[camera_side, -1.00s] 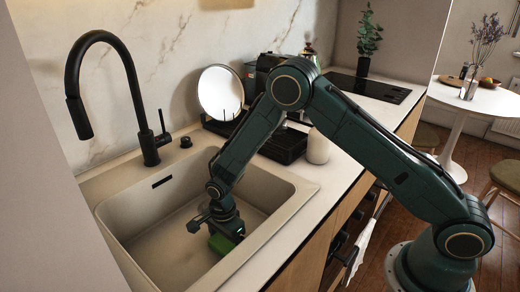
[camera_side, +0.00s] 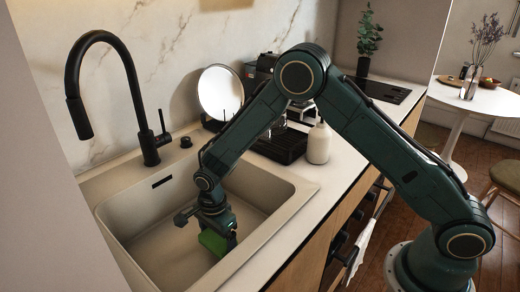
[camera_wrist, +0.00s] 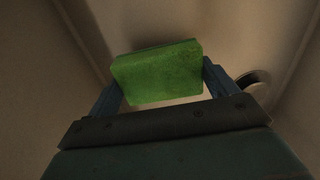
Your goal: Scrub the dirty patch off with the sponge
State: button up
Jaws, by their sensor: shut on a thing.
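My gripper (camera_side: 216,230) is down inside the sink (camera_side: 135,205), shut on a green sponge (camera_side: 212,243). In the wrist view, the sponge (camera_wrist: 157,72) sits between the two blue-grey fingers of my gripper (camera_wrist: 160,80), slightly tilted. In the side view, the sponge is low in the basin near the front wall; I cannot tell whether it touches the floor. No dirty patch can be made out in either view; my gripper and the sponge hide part of the basin floor.
A black faucet (camera_side: 133,85) arches over the sink's left back side. The sink walls surround my gripper closely.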

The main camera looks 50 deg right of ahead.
jog(key=shift+r, duration=1.85)
